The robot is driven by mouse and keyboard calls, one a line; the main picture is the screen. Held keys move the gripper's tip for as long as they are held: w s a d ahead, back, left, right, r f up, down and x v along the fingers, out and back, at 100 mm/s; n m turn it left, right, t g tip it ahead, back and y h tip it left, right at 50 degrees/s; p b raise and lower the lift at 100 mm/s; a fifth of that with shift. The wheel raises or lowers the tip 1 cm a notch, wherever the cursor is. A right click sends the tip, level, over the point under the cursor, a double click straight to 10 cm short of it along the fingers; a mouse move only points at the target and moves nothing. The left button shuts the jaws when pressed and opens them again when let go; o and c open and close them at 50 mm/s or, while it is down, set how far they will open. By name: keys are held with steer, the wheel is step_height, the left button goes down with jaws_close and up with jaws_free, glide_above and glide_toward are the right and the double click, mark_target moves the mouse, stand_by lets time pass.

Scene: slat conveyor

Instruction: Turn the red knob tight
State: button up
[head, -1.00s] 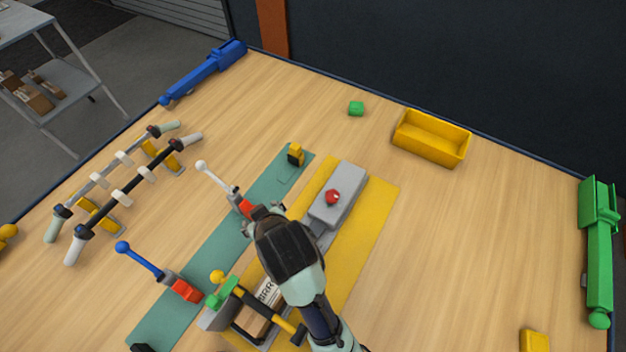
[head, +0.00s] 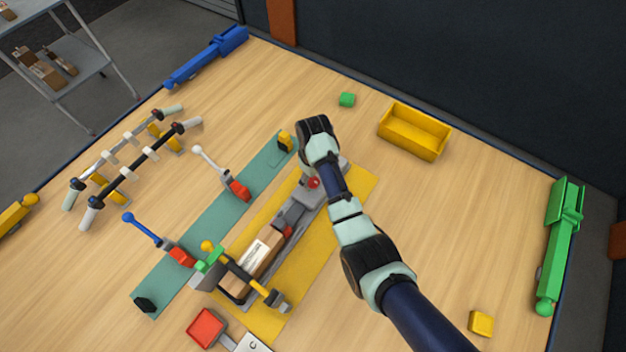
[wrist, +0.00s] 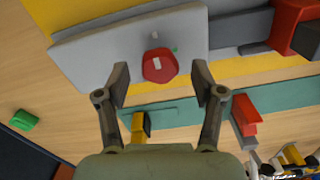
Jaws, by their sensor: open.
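The red knob (wrist: 158,66) sits on a grey block in the wrist view, with a white mark on its top and a small green mark on the block beside it. It also shows in the head view (head: 313,183), partly behind my arm. The grey block (wrist: 85,58) lies on the yellow strip. My gripper (wrist: 162,80) is open, its two fingers apart on either side of the knob in the picture. I cannot tell whether the fingertips are at the knob's height. No contact shows. In the head view the fingers are hidden behind my wrist.
A wooden block with a label (head: 259,252) lies in a clamp fixture left of my arm. Lever clamps with a white handle (head: 209,160) and a blue handle (head: 142,229) stand on the teal strip.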

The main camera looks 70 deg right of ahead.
steer(key=shift+f, duration=0.65)
steer(key=c, duration=1.1)
steer(key=shift+c, duration=0.2)
